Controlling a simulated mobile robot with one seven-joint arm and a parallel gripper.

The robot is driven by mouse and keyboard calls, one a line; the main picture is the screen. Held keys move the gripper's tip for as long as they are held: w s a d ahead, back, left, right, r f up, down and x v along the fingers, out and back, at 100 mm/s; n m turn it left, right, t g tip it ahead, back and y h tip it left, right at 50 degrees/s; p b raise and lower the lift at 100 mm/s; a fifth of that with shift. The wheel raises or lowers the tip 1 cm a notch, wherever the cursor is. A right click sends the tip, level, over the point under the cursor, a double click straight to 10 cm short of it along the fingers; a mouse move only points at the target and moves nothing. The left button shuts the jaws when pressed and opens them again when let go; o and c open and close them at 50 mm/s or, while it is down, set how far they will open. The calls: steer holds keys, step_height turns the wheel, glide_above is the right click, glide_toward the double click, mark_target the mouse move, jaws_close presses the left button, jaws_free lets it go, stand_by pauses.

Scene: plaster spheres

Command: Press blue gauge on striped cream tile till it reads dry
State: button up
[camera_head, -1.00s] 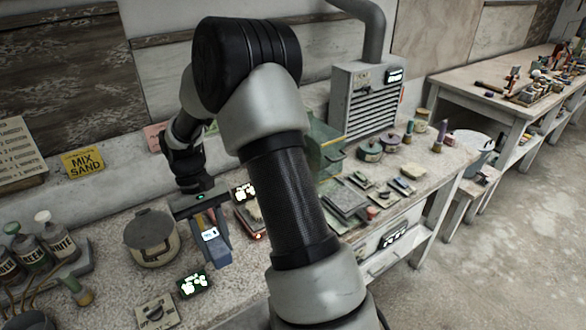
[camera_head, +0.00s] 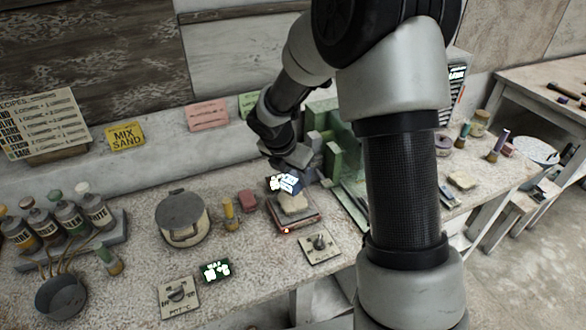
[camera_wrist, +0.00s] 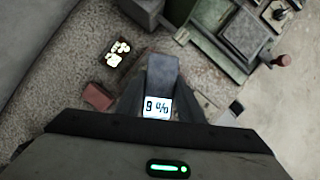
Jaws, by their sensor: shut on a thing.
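My gripper (camera_head: 297,163) is shut on the blue gauge (camera_head: 291,184), which points down at the bench in the head view. In the wrist view the gauge (camera_wrist: 161,74) sits between the fingers of my gripper (camera_wrist: 160,108), and its lit screen seems to read 9 %. In the head view a cream block (camera_head: 296,206), perhaps the tile, lies just below the gauge on a dark reddish plate (camera_head: 297,222). I cannot make out stripes, or whether the gauge touches it. The wrist view does not show the block clearly.
A lidded pot (camera_head: 183,218), a yellow bottle (camera_head: 230,214) and a red block (camera_head: 248,201) stand left of the plate. A knob panel (camera_head: 320,245) lies in front of it. A green box (camera_head: 340,143) stands close behind on the right.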

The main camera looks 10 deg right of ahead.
steer(key=n, duration=0.2)
steer(key=shift+w+a+r+n+t+y, duration=0.25)
steer(key=shift+w+a+n+t+y, duration=0.05)
steer(key=shift+w+a+y, duration=0.1)
step_height(320, 180, down, 6)
steer(key=b, duration=0.6)
steer(key=shift+f+b, duration=0.35)
steer(key=shift+f, duration=0.05)
stand_by(0.7)
steer(key=shift+s+f, duration=0.1)
steer(key=shift+f, duration=0.05)
stand_by(1.1)
steer(key=shift+p, duration=0.3)
step_height(320, 180, up, 7)
steer(key=p, duration=0.7)
stand_by(0.9)
